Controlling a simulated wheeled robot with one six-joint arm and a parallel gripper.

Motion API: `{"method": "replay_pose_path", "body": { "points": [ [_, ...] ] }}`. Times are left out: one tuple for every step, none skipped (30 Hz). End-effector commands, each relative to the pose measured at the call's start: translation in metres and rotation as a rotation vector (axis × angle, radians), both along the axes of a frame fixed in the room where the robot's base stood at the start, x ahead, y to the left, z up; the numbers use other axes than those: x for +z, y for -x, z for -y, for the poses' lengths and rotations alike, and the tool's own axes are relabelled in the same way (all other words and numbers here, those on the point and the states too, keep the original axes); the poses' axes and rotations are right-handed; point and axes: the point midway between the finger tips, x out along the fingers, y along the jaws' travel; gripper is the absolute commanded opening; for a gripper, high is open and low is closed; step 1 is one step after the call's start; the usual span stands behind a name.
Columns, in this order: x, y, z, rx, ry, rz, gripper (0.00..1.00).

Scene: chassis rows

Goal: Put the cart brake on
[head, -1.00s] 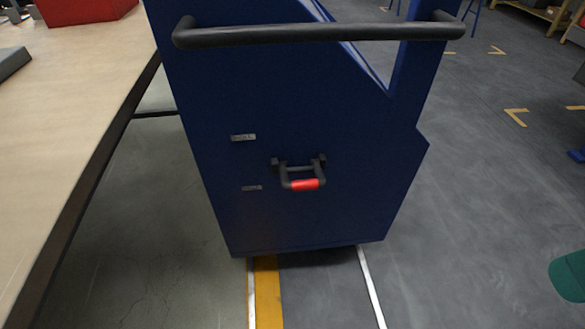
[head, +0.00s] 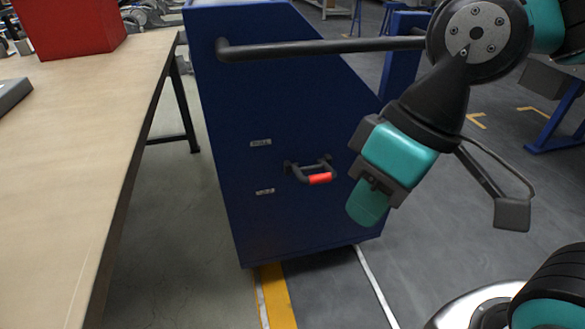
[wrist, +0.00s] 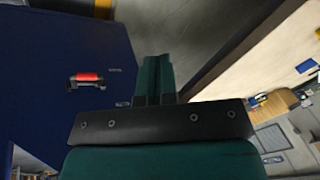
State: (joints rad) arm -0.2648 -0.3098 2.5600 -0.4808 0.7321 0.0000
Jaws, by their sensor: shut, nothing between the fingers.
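A blue cart (head: 235,215) stands beside the table, with a dark push bar (head: 320,47) across its top. On its end panel is a dark U-shaped brake lever (head: 298,174) with a red grip (head: 320,178), sticking out from the panel. Two small labels (head: 261,142) are left of the lever. In the wrist view the red grip (wrist: 88,76) is on the left, on the blue panel. My gripper (head: 365,208) is right of the lever in the head view, apart from it. Its green fingers (wrist: 154,75) are together and empty.
A wooden table (head: 95,110) with a red box (head: 68,25) runs along the left of the cart. Yellow (head: 278,300) and white floor lines run under the cart. Open floor lies in front and right. Blue stands are at the far right.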

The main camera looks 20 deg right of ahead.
Motion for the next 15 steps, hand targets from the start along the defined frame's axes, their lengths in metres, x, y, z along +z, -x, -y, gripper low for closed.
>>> {"method": "replay_pose_path", "body": {
  "points": [
    [0.000, 0.000, 0.000, 0.000, 0.000, 0.000, 0.00],
    [0.000, 0.000, 0.000, 0.000, 0.000, 0.000, 0.00],
    [0.000, 0.000, 0.000, 0.000, 0.000, 0.000, 0.00],
    [0.000, 0.000, 0.000, 0.000, 0.000, 0.000, 0.00],
    [0.000, 0.000, 0.000, 0.000, 0.000, 0.000, 0.00],
    [0.000, 0.000, 0.000, 0.000, 0.000, 0.000, 0.00],
    [0.000, 0.000, 0.000, 0.000, 0.000, 0.000, 0.00],
    [0.001, -0.001, 0.000, -0.002, 0.000, 0.001, 0.00],
    [0.002, -0.003, 0.000, -0.008, 0.000, 0.000, 0.00],
    [0.004, -0.007, -0.001, -0.018, 0.002, -0.002, 0.00],
    [0.006, -0.012, -0.001, -0.032, 0.003, -0.004, 0.00],
    [0.009, -0.021, -0.001, -0.057, 0.009, -0.007, 0.00],
    [0.012, -0.030, -0.002, -0.082, 0.012, -0.009, 0.00],
    [0.014, -0.041, -0.002, -0.113, 0.017, -0.010, 0.00],
    [0.016, -0.058, -0.002, -0.159, 0.028, -0.013, 0.00]
  ]
}}
